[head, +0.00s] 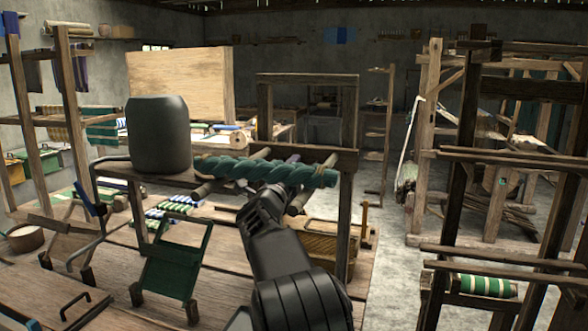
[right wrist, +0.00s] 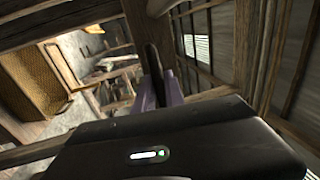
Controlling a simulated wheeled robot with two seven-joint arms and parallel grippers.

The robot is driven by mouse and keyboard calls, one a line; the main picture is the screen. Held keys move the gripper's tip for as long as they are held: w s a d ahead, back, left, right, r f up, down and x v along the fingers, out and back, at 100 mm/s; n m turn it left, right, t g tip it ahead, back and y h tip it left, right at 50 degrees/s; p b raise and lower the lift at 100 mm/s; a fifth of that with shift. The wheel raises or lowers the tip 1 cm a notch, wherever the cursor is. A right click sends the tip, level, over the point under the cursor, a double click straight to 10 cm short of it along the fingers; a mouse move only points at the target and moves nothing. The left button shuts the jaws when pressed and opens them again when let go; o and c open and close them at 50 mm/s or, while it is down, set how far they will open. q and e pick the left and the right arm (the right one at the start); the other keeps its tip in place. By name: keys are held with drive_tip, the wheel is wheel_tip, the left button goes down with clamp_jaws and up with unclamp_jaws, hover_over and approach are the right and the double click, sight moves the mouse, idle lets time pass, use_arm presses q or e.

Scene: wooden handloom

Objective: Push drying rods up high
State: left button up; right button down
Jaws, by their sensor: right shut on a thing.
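A thick twisted teal hank (head: 262,170) lies across several short wooden drying rods. One rod (head: 213,186) shows below the hank's left part, and another (head: 299,201) shows beside my gripper. My right gripper (head: 277,190) reaches up from below to the hank's underside, near its right part. The gripper is shut; it appears to hold a rod, but the hank and my wrist hide the contact in the head view. In the right wrist view, its fingers (right wrist: 160,85) are close together around something dark. My left gripper is out of view.
A dark grey rounded cylinder (head: 159,135) stands left of the hank. A wooden upright (head: 345,225) is close to the right. A green-panelled frame (head: 176,262) stands on the bench below. Loom frames (head: 455,215) fill the right side. Bare floor (head: 388,260) shows between.

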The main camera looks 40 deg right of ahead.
drive_tip(key=c, duration=1.4)
unclamp_jaws()
drive_tip(key=shift+s+a+f, duration=0.15)
drive_tip(key=shift+a+f, duration=0.05)
drive_tip(key=shift+a, duration=0.2)
drive_tip(key=b+v, duration=0.2)
drive_tip(key=v, duration=0.5)
drive_tip(key=shift+b, duration=0.4)
drive_tip(key=shift+d, duration=0.1)
